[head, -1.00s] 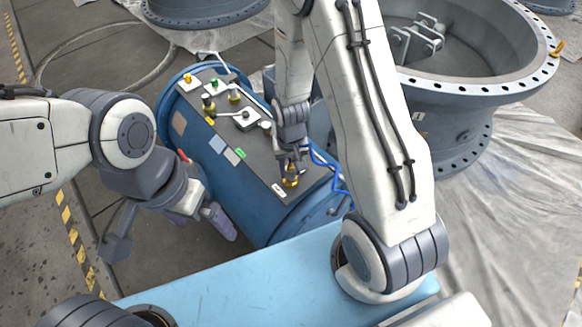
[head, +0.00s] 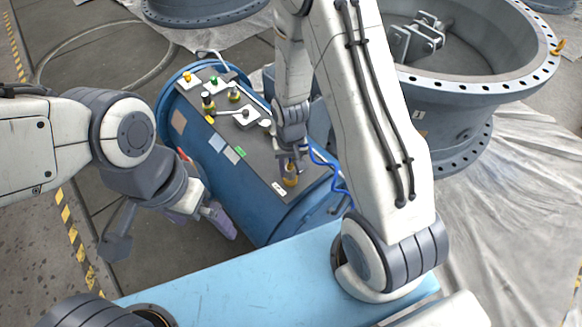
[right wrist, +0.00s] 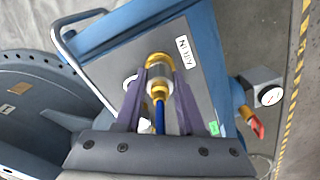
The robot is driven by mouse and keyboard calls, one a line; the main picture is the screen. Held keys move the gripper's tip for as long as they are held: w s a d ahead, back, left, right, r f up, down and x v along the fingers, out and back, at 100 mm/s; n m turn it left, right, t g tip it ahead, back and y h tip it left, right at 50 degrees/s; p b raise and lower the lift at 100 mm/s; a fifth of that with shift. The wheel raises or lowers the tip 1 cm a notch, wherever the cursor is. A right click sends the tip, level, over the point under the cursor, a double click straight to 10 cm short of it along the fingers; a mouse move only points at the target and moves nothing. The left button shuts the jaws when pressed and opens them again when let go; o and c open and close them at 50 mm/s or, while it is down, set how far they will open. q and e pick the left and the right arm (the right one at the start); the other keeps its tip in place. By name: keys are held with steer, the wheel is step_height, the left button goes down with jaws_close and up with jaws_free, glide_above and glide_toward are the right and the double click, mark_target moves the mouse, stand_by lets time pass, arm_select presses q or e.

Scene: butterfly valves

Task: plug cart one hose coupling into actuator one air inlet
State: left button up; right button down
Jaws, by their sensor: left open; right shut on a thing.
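The actuator is a blue cylinder with a grey top panel (head: 262,150). Its brass air inlet (head: 290,181) stands at the panel's near end, and in the right wrist view (right wrist: 158,62) it is next to an "AIR IN" label. My right gripper (head: 288,165) is over the inlet, its purple fingers shut on the hose coupling (right wrist: 158,86), a silver and brass piece with a blue hose. The coupling lines up with the inlet and looks to meet it; how deeply it is seated I cannot tell. My left gripper (head: 214,218) is open and empty, left of the actuator.
A gauge (right wrist: 269,96) and a red-handled valve (right wrist: 256,127) stick out from the actuator's side. The panel carries buttons and a lever (head: 230,113). Large grey flanged valve bodies (head: 455,100) stand right and behind. A light blue surface (head: 250,275) lies in front.

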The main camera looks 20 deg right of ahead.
steer(key=shift+f, duration=0.15)
jaws_free()
stand_by(0.4)
steer(key=shift+r+p, duration=3.45)
steer(key=shift+r, duration=0.35)
steer(key=shift+f, duration=0.15)
